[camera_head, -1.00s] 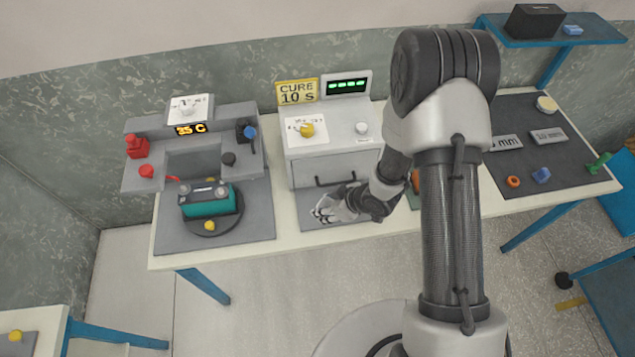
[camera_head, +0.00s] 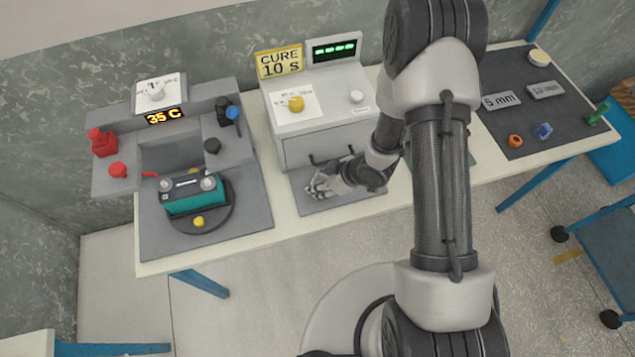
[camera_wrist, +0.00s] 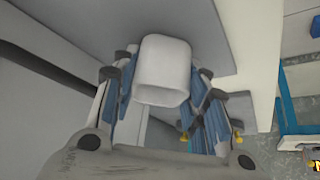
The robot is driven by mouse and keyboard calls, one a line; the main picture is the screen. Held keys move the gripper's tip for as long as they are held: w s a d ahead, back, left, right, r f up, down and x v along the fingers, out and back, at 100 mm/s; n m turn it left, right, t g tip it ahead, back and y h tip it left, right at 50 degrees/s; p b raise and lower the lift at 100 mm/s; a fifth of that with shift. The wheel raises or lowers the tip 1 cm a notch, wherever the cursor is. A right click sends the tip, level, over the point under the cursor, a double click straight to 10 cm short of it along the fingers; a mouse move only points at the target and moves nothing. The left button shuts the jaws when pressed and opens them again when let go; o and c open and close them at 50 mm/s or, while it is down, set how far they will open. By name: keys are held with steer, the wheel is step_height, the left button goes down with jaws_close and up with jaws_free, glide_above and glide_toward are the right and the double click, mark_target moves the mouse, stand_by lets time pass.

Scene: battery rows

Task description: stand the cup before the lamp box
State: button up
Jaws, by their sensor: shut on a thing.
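The cup (camera_wrist: 163,68) is a pale, rounded, open-ended vessel between the blue-padded fingers of my gripper in the wrist view. My gripper (camera_head: 322,187) is shut on it. In the camera_head view the gripper is low over the grey mat (camera_head: 350,203) in front of the lamp box, and the cup cannot be made out clearly among the fingers. The lamp box (camera_head: 325,138) is a light grey box with a dark-handled front, a yellow knob, and a CURE 10 S sign behind it. Whether the cup touches the mat cannot be told.
Left of the lamp box, a grey station (camera_head: 165,145) holds a teal battery (camera_head: 193,195) on a round plate. A dark mat (camera_head: 540,115) with small parts lies at the right. The table's front edge (camera_head: 280,235) is close to my gripper.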

steer(key=shift+w+a, duration=0.1)
steer(key=shift+w, duration=0.15)
steer(key=shift+s+d, duration=0.2)
steer(key=shift+s, duration=0.05)
steer(key=shift+f, duration=0.15)
steer(key=o, duration=0.7)
steer(key=shift+w, duration=0.1)
steer(key=shift+c, duration=0.2)
